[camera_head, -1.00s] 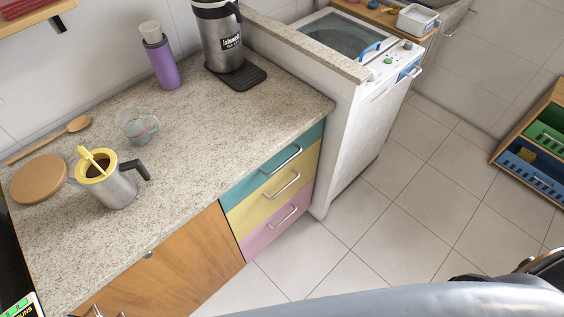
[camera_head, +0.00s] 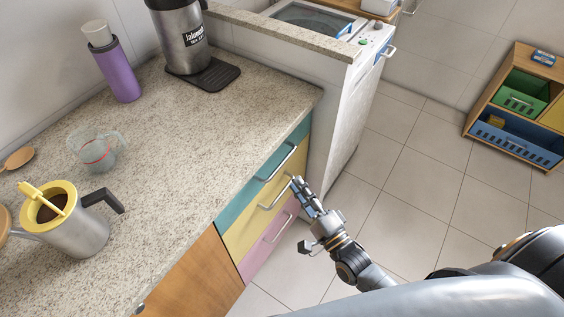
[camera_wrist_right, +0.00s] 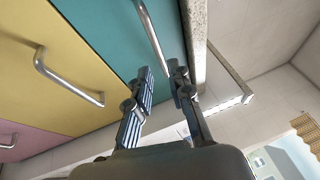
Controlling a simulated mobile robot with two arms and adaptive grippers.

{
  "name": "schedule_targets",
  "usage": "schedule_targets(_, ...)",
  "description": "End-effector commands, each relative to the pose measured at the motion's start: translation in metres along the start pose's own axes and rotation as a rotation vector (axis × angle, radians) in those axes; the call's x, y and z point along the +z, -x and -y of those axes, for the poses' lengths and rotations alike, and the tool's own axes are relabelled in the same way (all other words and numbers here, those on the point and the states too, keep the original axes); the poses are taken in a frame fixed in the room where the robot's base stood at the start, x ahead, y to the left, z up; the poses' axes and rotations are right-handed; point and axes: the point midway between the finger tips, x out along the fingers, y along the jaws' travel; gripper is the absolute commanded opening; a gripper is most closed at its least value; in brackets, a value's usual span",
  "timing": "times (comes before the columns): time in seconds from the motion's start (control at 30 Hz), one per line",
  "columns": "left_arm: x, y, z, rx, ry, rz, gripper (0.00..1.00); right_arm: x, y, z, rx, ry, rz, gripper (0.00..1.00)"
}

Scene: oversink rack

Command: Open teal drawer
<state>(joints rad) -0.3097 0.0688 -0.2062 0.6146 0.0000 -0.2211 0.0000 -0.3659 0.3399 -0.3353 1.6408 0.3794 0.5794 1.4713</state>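The teal drawer (camera_head: 240,204) is the top one of three under the counter edge and is closed. Its silver bar handle (camera_head: 277,163) shows on its front. My right gripper (camera_head: 301,187) is in front of the drawers, near the yellow drawer's handle in the head view. In the right wrist view, my right gripper (camera_wrist_right: 161,76) has its two fingers apart, with nothing held. The teal drawer's handle (camera_wrist_right: 151,38) lies just beyond the gap between the fingertips, and the teal front (camera_wrist_right: 105,38) is to its left. My left gripper is not in view.
The yellow drawer (camera_head: 244,232) and pink drawer (camera_head: 262,255) sit below, both closed with bar handles. The countertop (camera_head: 190,150) overhangs above. A white washing machine (camera_head: 352,120) stands beyond a low wall. The tiled floor (camera_head: 420,200) is clear.

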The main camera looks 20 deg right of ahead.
Motion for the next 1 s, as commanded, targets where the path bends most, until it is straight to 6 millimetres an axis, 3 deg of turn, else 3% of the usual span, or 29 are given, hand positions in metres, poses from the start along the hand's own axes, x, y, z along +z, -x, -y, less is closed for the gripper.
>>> schedule_targets(0.2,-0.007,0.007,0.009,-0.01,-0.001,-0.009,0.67,0.0,-0.048,0.001,-0.002,0.0,-0.001,0.2)
schedule_targets(0.4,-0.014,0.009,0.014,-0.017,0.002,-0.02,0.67,0.0,-0.075,0.0,0.0,0.001,-0.001,0.2)
schedule_targets(0.83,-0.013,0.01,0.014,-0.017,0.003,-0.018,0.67,0.0,-0.083,-0.001,0.002,0.001,0.0,0.2)
schedule_targets(0.93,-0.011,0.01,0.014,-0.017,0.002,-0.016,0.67,0.0,-0.083,-0.001,0.002,0.001,0.0,0.0)
schedule_targets(1.0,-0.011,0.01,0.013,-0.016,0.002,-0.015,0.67,0.0,-0.083,-0.001,0.002,0.001,0.0,0.0)
